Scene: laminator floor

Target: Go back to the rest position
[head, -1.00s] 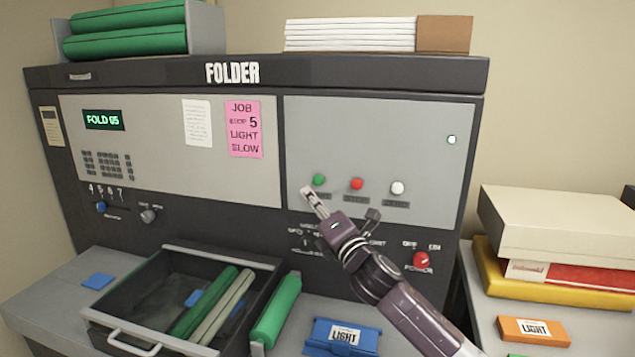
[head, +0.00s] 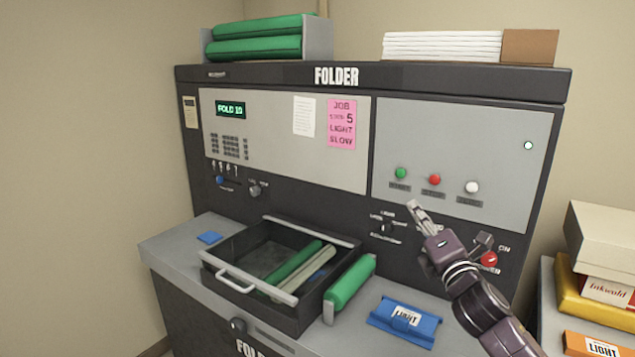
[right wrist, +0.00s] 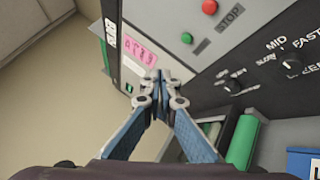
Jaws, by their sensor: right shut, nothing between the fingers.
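My right gripper (head: 416,210) is shut and empty, held in front of the folder machine (head: 480,88) below its green button (head: 401,173). In the right wrist view its fingertips (right wrist: 158,80) meet with nothing between them. The fingertips appear apart from the panel, though the exact gap is hard to tell. My right arm comes in from the lower right of the head view. My left gripper is not in view.
An open drawer (head: 240,280) holding green and pale rollers juts out over the counter. A green roller (head: 350,284) and a blue LIGHT block (head: 405,322) lie right of it. Stacked boxes (head: 600,240) stand at the right. Open room shows at the left.

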